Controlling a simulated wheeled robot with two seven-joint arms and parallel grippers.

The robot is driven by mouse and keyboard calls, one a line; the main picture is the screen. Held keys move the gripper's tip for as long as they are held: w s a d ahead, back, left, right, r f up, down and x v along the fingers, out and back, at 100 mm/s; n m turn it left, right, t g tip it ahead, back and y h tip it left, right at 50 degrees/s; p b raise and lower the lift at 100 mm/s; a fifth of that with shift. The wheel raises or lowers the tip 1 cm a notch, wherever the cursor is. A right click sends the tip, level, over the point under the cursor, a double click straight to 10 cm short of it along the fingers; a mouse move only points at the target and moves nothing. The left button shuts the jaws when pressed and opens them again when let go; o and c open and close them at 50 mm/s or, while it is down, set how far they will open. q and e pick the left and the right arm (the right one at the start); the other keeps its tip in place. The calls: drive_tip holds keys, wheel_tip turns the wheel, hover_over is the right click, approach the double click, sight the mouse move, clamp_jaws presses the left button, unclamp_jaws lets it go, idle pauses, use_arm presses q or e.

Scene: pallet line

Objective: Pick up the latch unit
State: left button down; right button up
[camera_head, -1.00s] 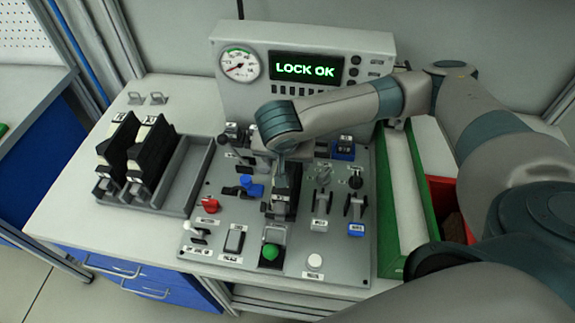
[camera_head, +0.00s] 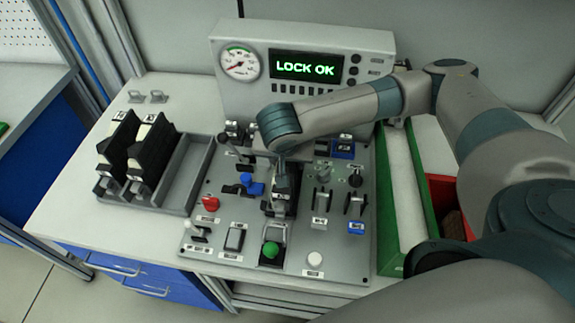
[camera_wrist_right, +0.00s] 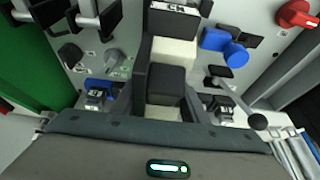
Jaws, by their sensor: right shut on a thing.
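A latch unit, a black and off-white block with a white label (camera_head: 279,205), stands in the middle of the grey control panel (camera_head: 205,240). In the right wrist view the latch unit (camera_wrist_right: 172,52) fills the middle, with its labelled end at the top. My right gripper (camera_head: 287,165) comes down on it from above and is shut on it. The jaws hide part of the unit, and I cannot tell whether its base is clear of the panel. Two similar black and off-white units (camera_head: 117,150) stand in a grey tray (camera_head: 190,175) on the left. My left gripper is not in view.
A console (camera_head: 305,60) behind the panel reads "LOCK OK". A green button (camera_head: 271,249), a red knob (camera_head: 210,203), a blue handle (camera_head: 252,186) and several levers surround the unit. A green-walled bin (camera_head: 420,180) and a red bin (camera_head: 440,190) are at the right. The tray has an empty slot.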

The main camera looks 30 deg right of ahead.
wheel_tip(320, 180, up, 10)
drive_tip(key=shift+b, duration=1.05)
drive_tip(key=shift+r, duration=0.1)
wheel_tip(320, 180, up, 7)
drive_tip(key=p, duration=0.9)
drive_tip(key=shift+f, duration=0.2)
drive_tip(key=w+a+f+n+t+y+b, duration=0.1)
drive_tip(key=w+a+f+n+y+b, duration=0.1)
drive_tip(key=f+n+b, duration=0.4)
drive_tip(key=w+a+n+b, duration=0.1)
drive_tip(key=a+b, duration=0.1)
drive_tip(key=b, duration=0.3)
drive_tip(key=shift+w+a+f+y, duration=0.2)
drive_tip(key=shift+w+f+y, duration=0.1)
drive_tip(key=shift+w, duration=0.1)
